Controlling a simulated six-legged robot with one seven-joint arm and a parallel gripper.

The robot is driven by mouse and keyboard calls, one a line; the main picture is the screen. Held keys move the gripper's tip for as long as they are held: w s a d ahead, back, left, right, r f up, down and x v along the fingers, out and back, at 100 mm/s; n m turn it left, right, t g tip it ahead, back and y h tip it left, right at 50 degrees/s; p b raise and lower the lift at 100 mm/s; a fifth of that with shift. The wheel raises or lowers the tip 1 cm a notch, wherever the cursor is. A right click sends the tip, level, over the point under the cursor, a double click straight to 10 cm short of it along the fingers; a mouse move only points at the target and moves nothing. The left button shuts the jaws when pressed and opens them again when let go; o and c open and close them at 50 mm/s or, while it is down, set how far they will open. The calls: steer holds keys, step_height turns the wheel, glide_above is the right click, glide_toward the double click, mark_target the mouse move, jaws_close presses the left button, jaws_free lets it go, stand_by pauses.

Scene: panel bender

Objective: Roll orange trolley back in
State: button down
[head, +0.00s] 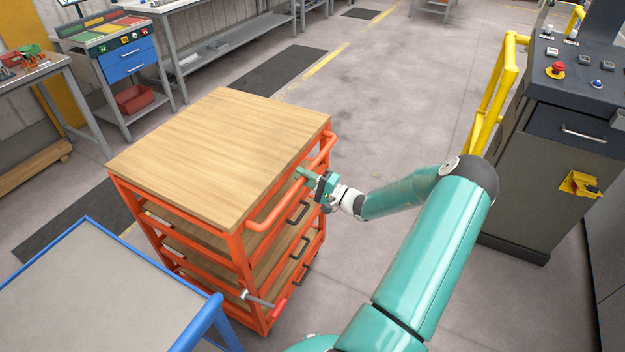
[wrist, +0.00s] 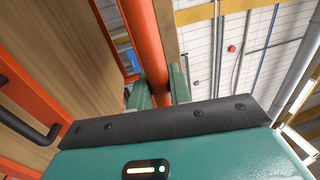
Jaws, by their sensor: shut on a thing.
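The orange trolley (head: 245,238) stands in the middle of the head view. It has a wooden top (head: 215,150), shelves or drawers with dark handles below, and an orange push bar (head: 290,190) along its right side. The fingertips are partly hidden behind the gripper body in the wrist view.
A blue-framed table (head: 110,285) stands close at the front left. A grey control cabinet (head: 555,150) and a yellow rail (head: 492,90) are at the right. Workbenches (head: 215,45) line the back. Open floor (head: 390,110) lies beyond and right of the trolley.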

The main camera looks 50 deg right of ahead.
mark_target(245, 155)
steer(key=f+x, duration=0.1)
steer(key=x, duration=0.6)
steer(key=f+x, duration=0.1)
steer(key=x, duration=0.6)
steer(key=f+x, duration=0.2)
steer(key=x, duration=0.6)
steer(key=shift+w+a, duration=0.1)
steer(key=shift+w, duration=0.2)
steer(key=shift+r, duration=0.1)
steer(key=c, duration=1.7)
jaws_free()
steer(key=shift+w, duration=0.1)
steer(key=o, duration=0.3)
steer(key=shift+w+f, duration=0.2)
steer(key=shift+f, duration=0.05)
steer(key=shift+o, duration=0.4)
steer(key=shift+s+r, duration=0.2)
steer(key=shift+s, duration=0.1)
steer(key=v, duration=1.3)
steer(key=shift+s+f, duration=0.15)
steer(key=shift+s, duration=0.2)
